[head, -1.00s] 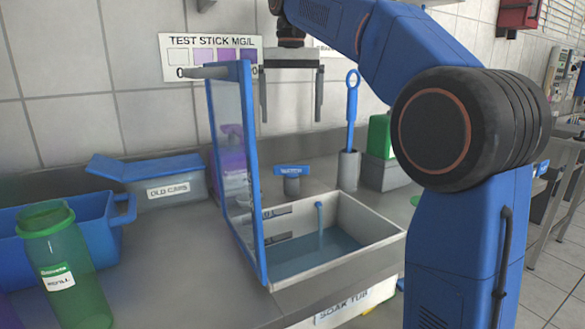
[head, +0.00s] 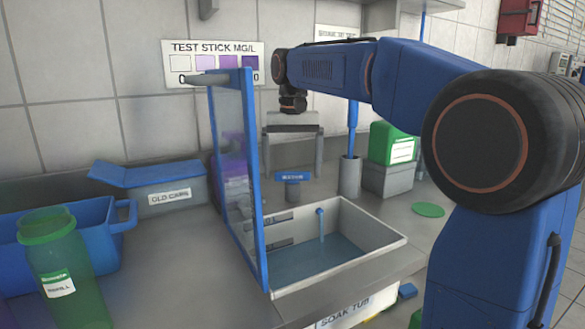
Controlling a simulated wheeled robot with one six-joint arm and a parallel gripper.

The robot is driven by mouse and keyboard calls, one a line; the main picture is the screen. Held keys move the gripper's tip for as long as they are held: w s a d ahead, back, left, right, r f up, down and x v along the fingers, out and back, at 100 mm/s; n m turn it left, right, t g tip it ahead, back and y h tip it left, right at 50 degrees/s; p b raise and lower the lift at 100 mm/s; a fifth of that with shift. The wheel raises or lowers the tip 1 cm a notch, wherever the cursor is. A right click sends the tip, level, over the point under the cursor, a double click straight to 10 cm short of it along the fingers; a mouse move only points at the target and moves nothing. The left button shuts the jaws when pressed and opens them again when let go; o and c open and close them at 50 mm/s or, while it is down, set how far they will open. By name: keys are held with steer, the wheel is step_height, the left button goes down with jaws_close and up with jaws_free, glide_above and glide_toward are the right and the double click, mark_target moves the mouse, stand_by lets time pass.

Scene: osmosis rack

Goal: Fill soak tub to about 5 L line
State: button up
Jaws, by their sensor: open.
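The soak tub (head: 375,228) is a pale, open rectangular basin at the counter's front edge, with its name on the front. Blue water (head: 312,262) covers its bottom, below the upper dark mark on the inner back wall; the marks' writing is too small to read. A thin blue upright column (head: 321,225) with a rounded top meets the water; I cannot tell if it is a stream. A blue-topped tap-like handle (head: 293,177) stands behind the tub. My gripper (head: 292,176) points down, open and empty, its fingers appearing on either side of the handle; contact is unclear.
A blue-framed clear panel (head: 254,190) stands along the tub's left side. A green refill bottle (head: 65,265), blue bin (head: 112,225) and "OLD CAMS"-like box (head: 170,195) are left. A grey holder (head: 350,177) and green box (head: 392,144) are right.

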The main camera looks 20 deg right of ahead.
steer(key=shift+c, duration=0.6)
steer(key=c, duration=0.9)
steer(key=n, duration=0.5)
steer(key=o, duration=1)
steer(key=shift+r, duration=0.1)
